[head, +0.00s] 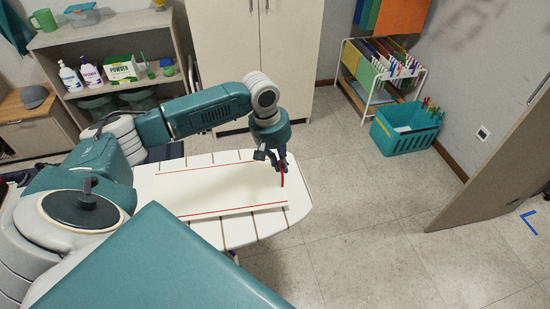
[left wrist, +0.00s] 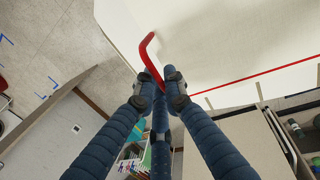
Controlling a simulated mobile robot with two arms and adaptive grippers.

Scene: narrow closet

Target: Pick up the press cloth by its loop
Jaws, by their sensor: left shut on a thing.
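The press cloth (head: 215,192) is a white sheet with red lines along its edges, lying over the ironing board (head: 258,233). Its red loop (head: 283,180) stands at the cloth's right end. My left gripper (head: 279,163) is at that end of the board, shut on the loop. The cloth (left wrist: 240,40) fills the upper right there. My right gripper is not seen.
A shelf (head: 125,83) with bottles and a powder box stands at the back left, beside a tall cabinet (head: 232,50). A drying rack (head: 385,75) and a teal basket (head: 408,130) stand at the back right. The floor (head: 390,215) right of the board is clear.

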